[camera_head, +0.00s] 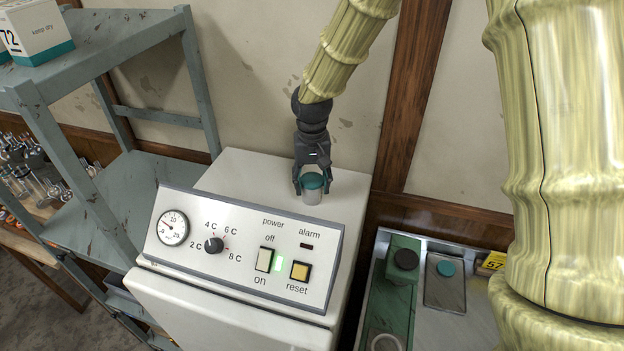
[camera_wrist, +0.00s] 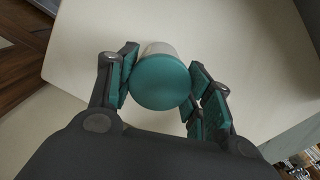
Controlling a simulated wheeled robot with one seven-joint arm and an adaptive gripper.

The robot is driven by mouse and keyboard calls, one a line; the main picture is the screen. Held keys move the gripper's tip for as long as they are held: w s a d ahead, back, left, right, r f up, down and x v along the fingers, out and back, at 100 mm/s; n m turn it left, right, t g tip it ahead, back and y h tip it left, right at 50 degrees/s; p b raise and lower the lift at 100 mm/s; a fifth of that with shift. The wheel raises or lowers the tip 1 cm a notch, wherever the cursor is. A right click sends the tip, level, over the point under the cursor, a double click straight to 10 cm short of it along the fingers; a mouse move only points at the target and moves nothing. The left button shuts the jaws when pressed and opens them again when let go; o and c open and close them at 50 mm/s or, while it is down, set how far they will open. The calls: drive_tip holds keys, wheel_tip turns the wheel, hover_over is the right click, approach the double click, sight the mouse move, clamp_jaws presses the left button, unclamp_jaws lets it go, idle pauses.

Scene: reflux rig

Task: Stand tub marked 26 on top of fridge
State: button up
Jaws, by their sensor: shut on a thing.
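The tub (camera_head: 312,188) is a small pale cylinder with a teal lid. It is upright over the white top of the fridge (camera_head: 245,170). My gripper (camera_head: 311,180) is shut on it from above. In the wrist view the tub's teal lid (camera_wrist: 161,82) sits between the teal pads of my gripper (camera_wrist: 163,85), with the fridge top (camera_wrist: 240,50) below. I cannot tell whether the tub's base touches the fridge top. No number on the tub is readable in either view.
The fridge's sloping control panel (camera_head: 243,250) stands in front of the tub. A grey-blue shelf (camera_head: 95,40) rises at left, with a white and teal box (camera_head: 36,32). A metal tray (camera_head: 440,325) with a green device (camera_head: 392,295) lies at lower right. The fridge top around the tub is clear.

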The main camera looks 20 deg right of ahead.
drive_tip(key=o, duration=1)
drive_tip(key=shift+s+r, duration=0.1)
drive_tip(key=shift+o, duration=0.2)
drive_tip(key=shift+s+r, duration=0.1)
drive_tip(key=shift+s, duration=0.05)
drive_tip(key=shift+w, duration=0.2)
wheel_tip(320, 180, up, 12)
drive_tip(key=b, duration=0.4)
drive_tip(key=shift+s, duration=0.1)
